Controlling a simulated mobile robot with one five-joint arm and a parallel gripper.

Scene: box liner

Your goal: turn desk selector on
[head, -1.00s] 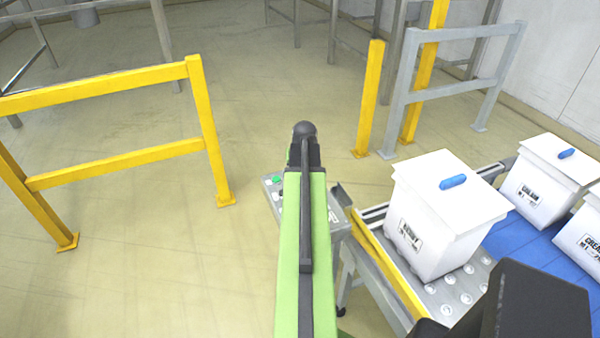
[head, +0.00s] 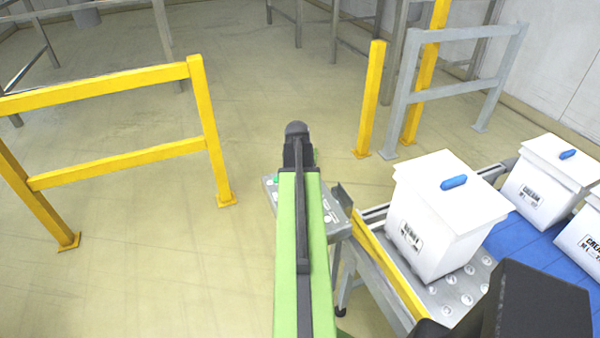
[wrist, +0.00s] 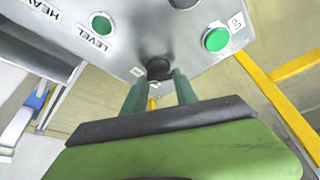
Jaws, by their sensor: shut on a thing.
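A grey control panel (wrist: 130,30) fills the top of the wrist view, with a black selector knob (wrist: 158,68) at its near edge. My gripper (wrist: 160,82) has its two dark green fingers on either side of this knob and is shut on it. The knob's pointer and setting cannot be made out. In the head view the same panel (head: 335,218) stands beside the conveyor, and my arm hides the knob and the fingers.
The panel carries a green LEVEL button (wrist: 101,24), a green UP button (wrist: 216,39) and another dark control (wrist: 183,3). A conveyor rail (head: 388,268) and white lidded box (head: 440,225) stand right. A yellow barrier (head: 120,160) is left, with clear floor between.

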